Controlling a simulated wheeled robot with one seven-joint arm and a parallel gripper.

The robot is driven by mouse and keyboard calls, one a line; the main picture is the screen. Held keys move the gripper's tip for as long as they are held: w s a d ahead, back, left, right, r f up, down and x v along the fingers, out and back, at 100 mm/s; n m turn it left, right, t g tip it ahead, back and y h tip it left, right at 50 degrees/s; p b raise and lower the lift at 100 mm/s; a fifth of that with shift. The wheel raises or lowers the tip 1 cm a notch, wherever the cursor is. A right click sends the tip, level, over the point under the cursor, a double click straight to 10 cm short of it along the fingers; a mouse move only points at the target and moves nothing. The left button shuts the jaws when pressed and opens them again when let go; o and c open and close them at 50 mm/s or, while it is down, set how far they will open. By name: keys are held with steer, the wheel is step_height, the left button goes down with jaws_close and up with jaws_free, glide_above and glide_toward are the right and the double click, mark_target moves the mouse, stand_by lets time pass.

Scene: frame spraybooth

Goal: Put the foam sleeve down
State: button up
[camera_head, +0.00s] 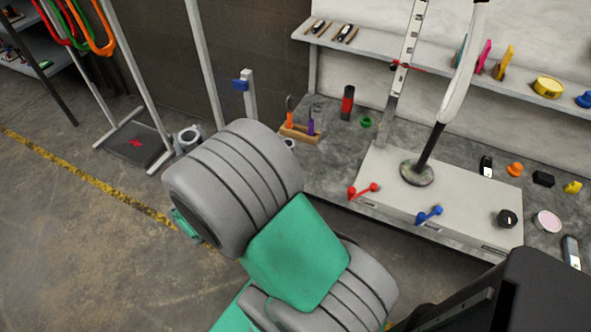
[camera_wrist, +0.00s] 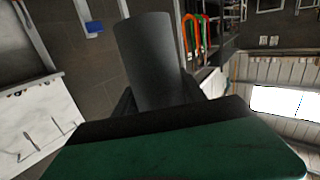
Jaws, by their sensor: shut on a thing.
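A dark grey cylinder, which I take to be the foam sleeve (camera_wrist: 155,55), stands out beyond my gripper (camera_wrist: 160,97) in the wrist view. The dark fingers of my gripper lie on either side of its near end and are shut on it. The green and black body of my wrist hides the lower part of the sleeve. In the head view my grey and green arm fills the middle, and neither my gripper nor the held sleeve can be made out there.
A grey workbench (camera_head: 330,140) carries a white box-like base (camera_head: 400,195) with red and blue handles, and a black and white upright pole (camera_head: 462,75). Small items lie at the bench's right. A black-and-red cylinder (camera_head: 347,103) stands near a wooden tool block (camera_head: 300,133). A rack with coloured loops (camera_head: 95,35) stands left.

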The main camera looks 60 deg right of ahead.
steer(key=s+d+f+m+g+h+b, duration=0.35)
steer(key=d+f+b, duration=0.2)
steer(key=d, duration=0.25)
steer(key=s+d+f+m+g+h+b, duration=0.3)
steer(key=s+d+f+b, duration=0.15)
steer(key=d+f, duration=0.25)
steer(key=s+d+f+m+g+b, duration=0.2)
steer(key=s+d+m+g+b, duration=0.25)
steer(key=s, duration=0.35)
steer(key=s+d+f+m+g+b, duration=0.3)
steer(key=s+d+g+b, duration=0.15)
steer(key=s+g, duration=0.2)
steer(key=shift+t+h, duration=0.45)
steer(key=shift+h, duration=0.1)
steer(key=shift+d+f+b, duration=0.7)
steer(key=shift+d+f, duration=1.4)
steer(key=shift+d, duration=0.2)
steer(key=shift+d+f+b, duration=0.65)
steer(key=shift+d+f, duration=1.4)
steer(key=shift+d, duration=0.3)
steer(key=shift+d+f+b, duration=0.7)
steer(key=shift+d+f, duration=1.4)
steer(key=shift+d, duration=0.2)
steer(key=o, duration=1.5)
